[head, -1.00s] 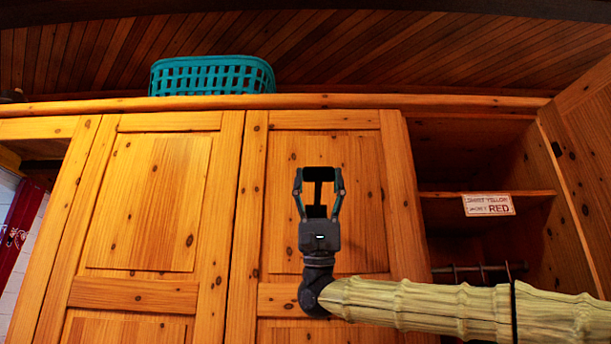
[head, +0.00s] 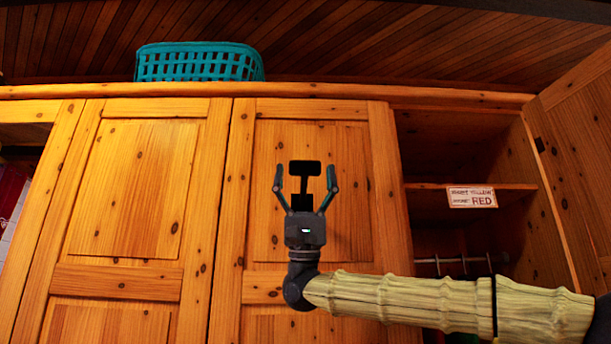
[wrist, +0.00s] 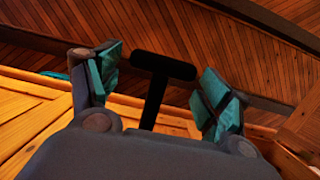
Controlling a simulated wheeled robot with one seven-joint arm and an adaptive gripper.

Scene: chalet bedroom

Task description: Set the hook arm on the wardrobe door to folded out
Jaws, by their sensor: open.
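A dark T-shaped piece (head: 304,167), which looks like the hook arm, shows in front of the upper panel of the middle wardrobe door (head: 350,222). It has a wide top bar, a thin stem and a dark block low down. In the wrist view the black T (wrist: 163,66) stands between my fingers, with gaps on both sides. I cannot tell how far it is folded out. My gripper (head: 305,174) points up and is open around the T, apparently not touching it. My gripper body hides the lower part of the piece in the wrist view.
A teal basket (head: 200,63) stands on top of the wardrobe. To the right is an open compartment with a shelf, a sign (head: 472,197) and a rail (head: 460,259). An open door (head: 578,140) stands at the far right. The left door (head: 135,190) is shut.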

